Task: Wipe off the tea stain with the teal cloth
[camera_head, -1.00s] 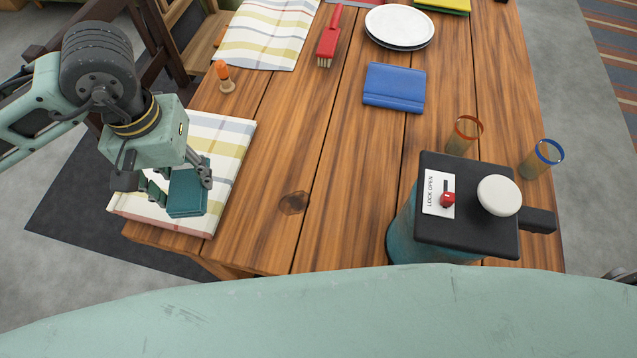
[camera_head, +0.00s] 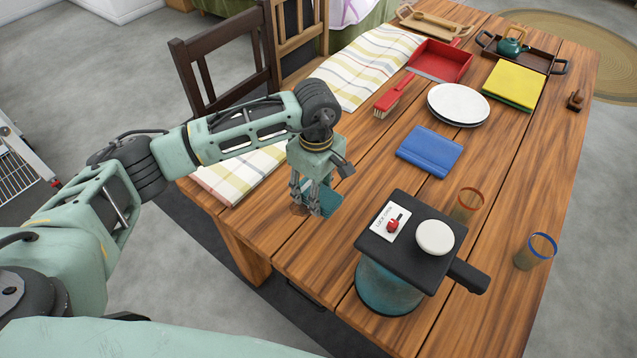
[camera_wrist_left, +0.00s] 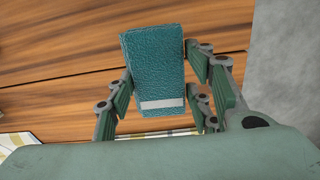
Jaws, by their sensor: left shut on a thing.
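My left gripper (camera_head: 314,207) is shut on the teal cloth (camera_head: 331,203), a folded pad, near the table's front left edge. In the left wrist view the cloth (camera_wrist_left: 153,62) sits between the fingers of the left gripper (camera_wrist_left: 163,95), with a pale strip on its lower end. A dark brown spot (camera_head: 298,209), seemingly the tea stain, shows partly on the wood just left of the fingers; the gripper hides some of it. I cannot tell whether the cloth touches the wood. My right gripper is out of view.
A jug with a black lid (camera_head: 385,250) stands to the right, with two glasses (camera_head: 467,204) beyond it. A blue folded item (camera_head: 430,152), white plates (camera_head: 458,103) and a red brush (camera_head: 392,98) lie farther back.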

